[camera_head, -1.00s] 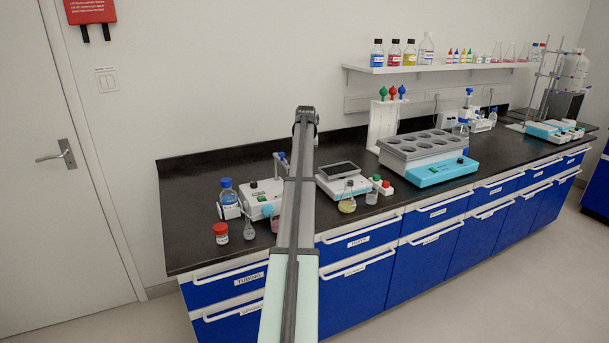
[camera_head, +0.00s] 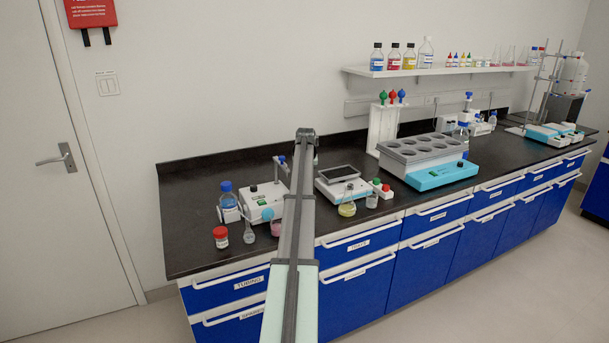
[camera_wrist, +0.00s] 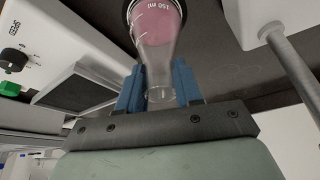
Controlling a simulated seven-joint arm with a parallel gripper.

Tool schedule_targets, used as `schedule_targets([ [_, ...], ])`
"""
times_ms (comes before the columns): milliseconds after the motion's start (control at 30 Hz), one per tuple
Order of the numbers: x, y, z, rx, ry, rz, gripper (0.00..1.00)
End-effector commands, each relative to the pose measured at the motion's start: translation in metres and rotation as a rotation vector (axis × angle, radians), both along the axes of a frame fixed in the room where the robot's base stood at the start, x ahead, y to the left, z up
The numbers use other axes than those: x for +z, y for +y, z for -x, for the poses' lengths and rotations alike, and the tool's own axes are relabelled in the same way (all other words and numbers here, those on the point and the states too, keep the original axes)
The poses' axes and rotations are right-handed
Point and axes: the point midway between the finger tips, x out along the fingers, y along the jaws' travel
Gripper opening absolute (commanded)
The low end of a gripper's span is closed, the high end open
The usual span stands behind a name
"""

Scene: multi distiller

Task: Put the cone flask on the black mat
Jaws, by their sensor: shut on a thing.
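The cone flask (camera_wrist: 158,40) holds pink liquid and bears a 150 ml mark in the wrist view. My gripper (camera_wrist: 158,82) is shut on its narrow neck, with one blue finger on each side. A dark round rim shows around the flask's base at the top edge; I cannot tell whether it is the black mat. In the head view a flask with pink liquid (camera_head: 276,229) shows just left of my arm, near the bench's front edge. My fingers are hidden behind my arm there. I cannot make out the black mat in the head view.
A red-capped jar (camera_head: 220,238), a small clear flask (camera_head: 249,234) and a blue bottle (camera_head: 228,207) stand to the left. A white stirrer (camera_head: 265,199) is behind. A yellow flask (camera_head: 347,207) and a balance (camera_head: 340,187) are to the right. The far-left bench top is clear.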

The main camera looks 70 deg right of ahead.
Motion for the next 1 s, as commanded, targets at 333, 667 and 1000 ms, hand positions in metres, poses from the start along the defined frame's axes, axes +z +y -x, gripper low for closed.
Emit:
schedule_targets([
  [333, -0.001, 0.0, 0.0, 0.0, 0.0, 0.0, 0.6],
  [667, 0.005, 0.001, 0.001, 0.0, 0.0, 0.001, 0.6],
  [1000, 0.057, 0.022, 0.009, 0.0, -0.001, 0.002, 0.6],
])
